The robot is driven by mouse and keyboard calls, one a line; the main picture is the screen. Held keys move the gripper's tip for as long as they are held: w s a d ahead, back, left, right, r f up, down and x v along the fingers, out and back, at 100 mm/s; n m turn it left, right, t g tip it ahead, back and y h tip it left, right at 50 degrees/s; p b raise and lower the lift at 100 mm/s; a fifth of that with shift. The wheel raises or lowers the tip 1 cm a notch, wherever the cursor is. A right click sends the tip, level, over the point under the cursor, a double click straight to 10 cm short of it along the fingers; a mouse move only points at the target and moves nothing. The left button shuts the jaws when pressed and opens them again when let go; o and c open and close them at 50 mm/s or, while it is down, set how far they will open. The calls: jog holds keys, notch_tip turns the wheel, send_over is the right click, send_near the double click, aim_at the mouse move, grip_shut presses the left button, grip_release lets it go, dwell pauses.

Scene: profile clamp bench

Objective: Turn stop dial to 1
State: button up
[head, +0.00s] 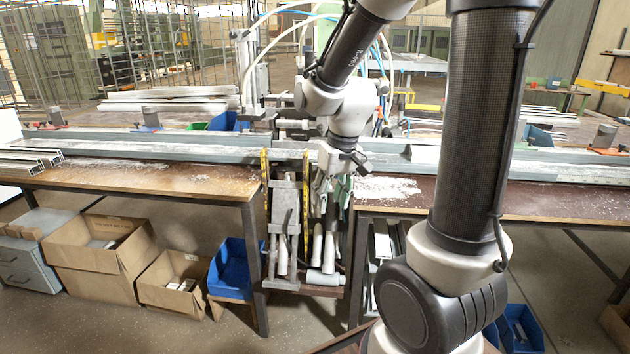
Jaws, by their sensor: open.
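My gripper (352,163) is at the end of my arm, in the middle of the head view. It hangs above the gap between the two bench halves, in front of the clamp station (290,190). It is small in the picture, and nothing shows between its fingers. I cannot make out the stop dial or its numbers. My arm covers part of the station and of the right bench. I cannot tell whether my gripper touches anything.
A long metal profile rail (190,150) runs along the left wooden bench (150,178). White shavings (388,187) lie on the right bench. Cardboard boxes (100,255) and a blue bin (232,268) stand below. Yellow rulers (265,185) hang at the gap. Profile pieces (30,158) lie left.

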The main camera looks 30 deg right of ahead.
jog(key=w+d+f+t+h, duration=0.2)
jog(key=w+f+t, duration=0.3)
jog(key=w+f, duration=1.8)
jog(key=w+d+f+t+h, duration=0.1)
jog(key=w+d+t+h, duration=0.2)
jog(key=w+d+t, duration=0.15)
jog(key=w+d+r+t+h, duration=0.35)
jog(key=d+r+h, duration=0.25)
jog(key=r, duration=0.2)
jog(key=x, duration=0.7)
jog(key=shift+r, duration=0.3)
jog(key=shift+a, duration=0.1)
jog(key=c, duration=0.7)
